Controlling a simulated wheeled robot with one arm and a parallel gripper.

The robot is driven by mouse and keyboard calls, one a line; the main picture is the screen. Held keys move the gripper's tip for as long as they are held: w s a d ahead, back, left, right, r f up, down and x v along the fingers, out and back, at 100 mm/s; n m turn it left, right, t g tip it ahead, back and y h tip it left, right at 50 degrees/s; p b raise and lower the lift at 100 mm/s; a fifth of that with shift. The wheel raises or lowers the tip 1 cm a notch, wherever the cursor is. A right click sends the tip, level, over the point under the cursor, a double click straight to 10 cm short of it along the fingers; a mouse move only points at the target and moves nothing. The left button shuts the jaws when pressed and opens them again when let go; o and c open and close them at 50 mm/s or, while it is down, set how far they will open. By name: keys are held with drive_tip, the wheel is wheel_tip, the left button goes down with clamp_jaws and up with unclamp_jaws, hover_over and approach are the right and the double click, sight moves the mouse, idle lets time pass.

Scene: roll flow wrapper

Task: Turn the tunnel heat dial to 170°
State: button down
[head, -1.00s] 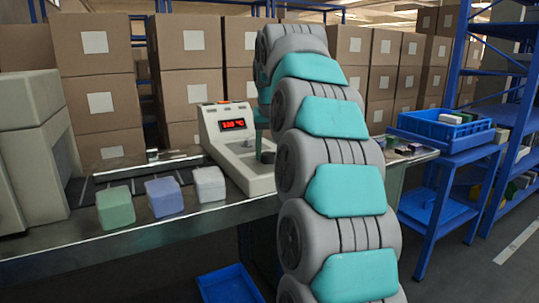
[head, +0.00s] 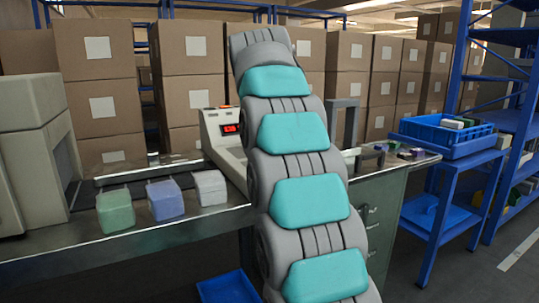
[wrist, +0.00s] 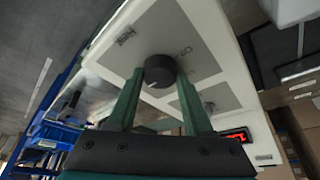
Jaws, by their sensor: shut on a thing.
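The dial (wrist: 160,70) is a dark round knob on the pale sloping panel (wrist: 205,50) of the wrapper's control box. In the wrist view my gripper (wrist: 159,78) has its two green fingers around the dial, one on each side, and is shut on it. The control box (head: 212,128) also shows in the head view, where my arm hides the dial and the fingers. A red lit display (head: 231,129) is partly seen beside my arm; it also shows in the wrist view (wrist: 235,135). Its digits are too small to read surely.
A blue tray (head: 440,136) with items is at right. Stacked cartons fill the back.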

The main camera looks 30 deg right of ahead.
drive_tip(key=shift+c, duration=1.5)
unclamp_jaws()
